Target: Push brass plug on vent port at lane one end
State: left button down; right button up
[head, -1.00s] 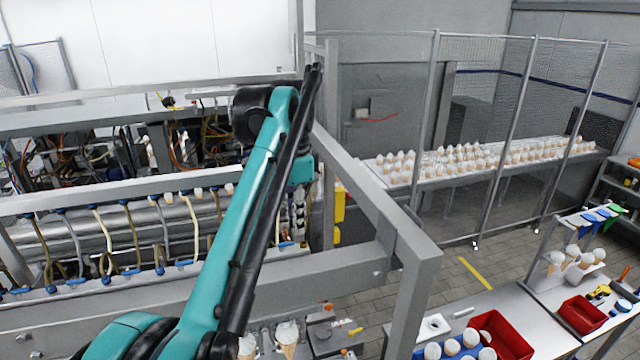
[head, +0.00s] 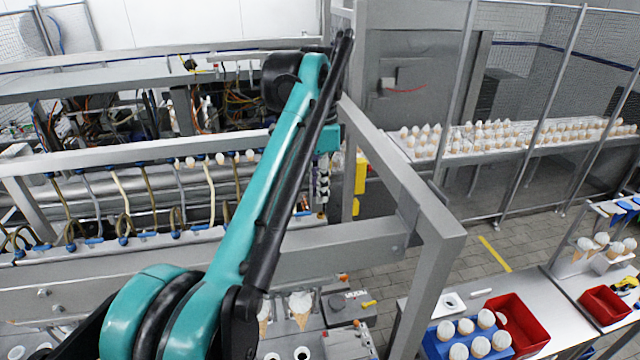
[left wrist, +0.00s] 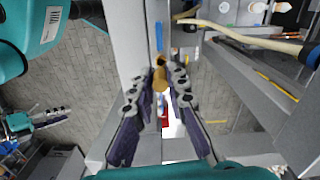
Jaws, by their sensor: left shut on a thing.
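My left gripper (head: 322,185) hangs below the teal wrist, near the right end of the machine's row of hoses. It is small in the head view. In the left wrist view, its two dark-padded fingers (left wrist: 160,82) close around a small brass plug (left wrist: 160,74). The plug stays between the fingertips, in front of a grey metal beam. I cannot pick out the plug in the head view. I cannot tell which fitting is the vent port; the arm and frame hide part of the lane end.
A grey frame post and rail (head: 400,200) stand just right of my left gripper. Pale hoses (head: 122,190) with blue fittings line the machine; one hose (left wrist: 250,40) passes near the fingers. Cones (head: 301,308), a blue tray (head: 432,345) and a red bin (head: 537,325) stand in front.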

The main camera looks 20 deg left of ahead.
pick_arm(q)
jog(key=shift+s+f, duration=0.15)
jog(key=shift+f, duration=0.3)
jog(key=shift+f+b, duration=0.25)
jog(key=shift+b, duration=0.05)
jog(key=shift+w+f, duration=0.15)
jog(key=shift+w, duration=0.2)
jog(key=shift+s, duration=0.3)
jog(key=shift+w, duration=0.1)
jog(key=shift+p, duration=0.3)
jog(key=shift+f+b, duration=0.85)
jog(key=shift+f, duration=0.35)
dwell(1.0)
